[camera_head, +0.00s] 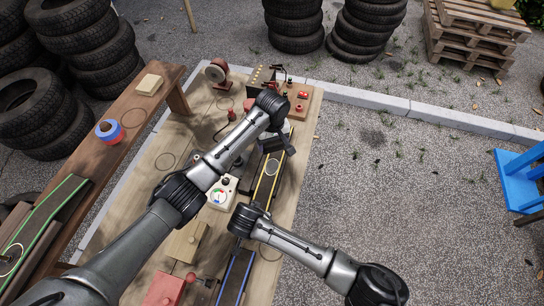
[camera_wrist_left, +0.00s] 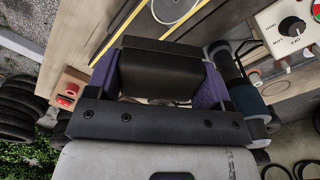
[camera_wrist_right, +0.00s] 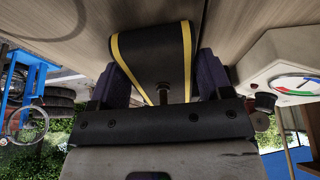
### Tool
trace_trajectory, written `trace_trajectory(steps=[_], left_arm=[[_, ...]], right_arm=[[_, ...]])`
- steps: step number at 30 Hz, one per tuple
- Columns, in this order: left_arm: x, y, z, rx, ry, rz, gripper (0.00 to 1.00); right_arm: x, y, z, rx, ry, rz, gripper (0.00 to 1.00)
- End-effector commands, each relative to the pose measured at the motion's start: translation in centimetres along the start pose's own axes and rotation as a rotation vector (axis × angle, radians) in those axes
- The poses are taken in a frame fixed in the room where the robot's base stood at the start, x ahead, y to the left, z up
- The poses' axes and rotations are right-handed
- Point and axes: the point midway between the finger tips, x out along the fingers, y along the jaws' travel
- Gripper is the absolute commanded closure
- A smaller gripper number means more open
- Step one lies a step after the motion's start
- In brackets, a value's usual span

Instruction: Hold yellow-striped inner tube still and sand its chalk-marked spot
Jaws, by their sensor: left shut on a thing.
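The yellow-striped inner tube (camera_head: 263,188) lies on the cart top (camera_head: 150,190), a black strip with yellow edges. Its pale chalk ring (camera_head: 272,167) shows in the head view and in the left wrist view (camera_wrist_left: 172,12). My left gripper (camera_head: 281,142) is shut on a black block (camera_wrist_left: 160,75), just beyond the ring. I cannot tell whether the block touches the tube. My right gripper (camera_head: 243,205) is at the nearer part of the tube. In the right wrist view the tube (camera_wrist_right: 152,52) runs between its spread fingers, which look open; contact is unclear.
A white gauge box (camera_head: 220,194) stands left of the tube. A blue-striped tube (camera_head: 235,275), wooden block (camera_head: 187,240) and red box (camera_head: 165,290) are nearer.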

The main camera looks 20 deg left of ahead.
Motion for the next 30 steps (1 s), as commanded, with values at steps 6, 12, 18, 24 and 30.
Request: trace_trajectory(steps=[6,12,18,24,30], left_arm=[[0.0,0.0,0.0,0.000,0.000,0.000,0.51],[0.0,0.0,0.0,0.000,0.000,0.000,0.51],[0.0,0.0,0.0,0.000,0.000,0.000,0.51],[0.0,0.0,0.0,0.000,0.000,0.000,0.51],[0.0,0.0,0.0,0.000,0.000,0.000,0.51]], right_arm=[[0.0,0.0,0.0,0.000,0.000,0.000,0.07],[0.0,0.0,0.0,0.000,0.000,0.000,0.05],[-1.0,-0.1,0.0,0.000,0.000,-0.002,0.05],[-4.5,-0.1,0.0,0.001,0.000,-0.004,0.05],[-8.1,-0.1,0.0,0.000,0.000,-0.003,0.05]])
